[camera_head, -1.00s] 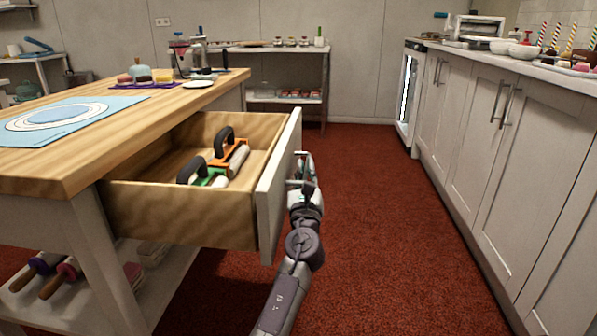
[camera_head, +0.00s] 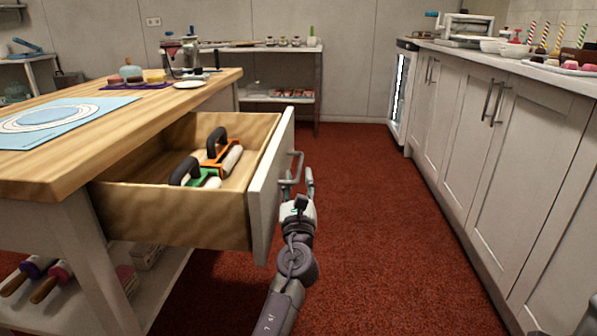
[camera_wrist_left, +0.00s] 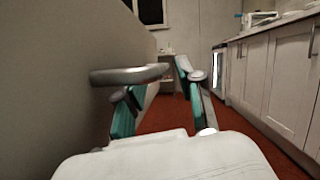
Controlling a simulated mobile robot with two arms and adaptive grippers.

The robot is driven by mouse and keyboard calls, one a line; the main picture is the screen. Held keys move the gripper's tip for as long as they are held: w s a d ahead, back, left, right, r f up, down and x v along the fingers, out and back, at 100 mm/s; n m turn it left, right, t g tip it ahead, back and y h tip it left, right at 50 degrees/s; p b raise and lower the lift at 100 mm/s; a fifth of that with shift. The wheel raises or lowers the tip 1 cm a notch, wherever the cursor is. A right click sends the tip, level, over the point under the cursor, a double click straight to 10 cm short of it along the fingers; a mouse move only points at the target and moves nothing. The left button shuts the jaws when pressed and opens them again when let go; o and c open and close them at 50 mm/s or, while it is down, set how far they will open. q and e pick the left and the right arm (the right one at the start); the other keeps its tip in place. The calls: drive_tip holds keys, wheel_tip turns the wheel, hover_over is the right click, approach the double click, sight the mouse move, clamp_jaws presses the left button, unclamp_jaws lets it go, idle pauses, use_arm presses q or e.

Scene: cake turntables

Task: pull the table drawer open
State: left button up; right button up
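The table drawer (camera_head: 170,215) stands well out from the wooden-topped table (camera_head: 120,145), its inside showing. Its white front (camera_head: 265,190) carries a metal handle (camera_head: 298,158) on the outer side. My left gripper (camera_head: 298,188) is at the handle, with its fingers spread. One finger stands to the right of the handle, with a gap between them; the other is partly hidden. In the left wrist view the handle seems to be the grey bar (camera_wrist_left: 130,75) at the left finger, and the fingers are apart.
White cabinets (camera_head: 480,140) line the right side. The red floor (camera_head: 380,220) between is clear.

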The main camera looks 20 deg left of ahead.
use_arm(q)
drive_tip(key=v, duration=0.8)
drive_tip(key=shift+s+f, duration=0.15)
drive_tip(key=shift+s, duration=0.2)
drive_tip(key=shift+d, duration=0.15)
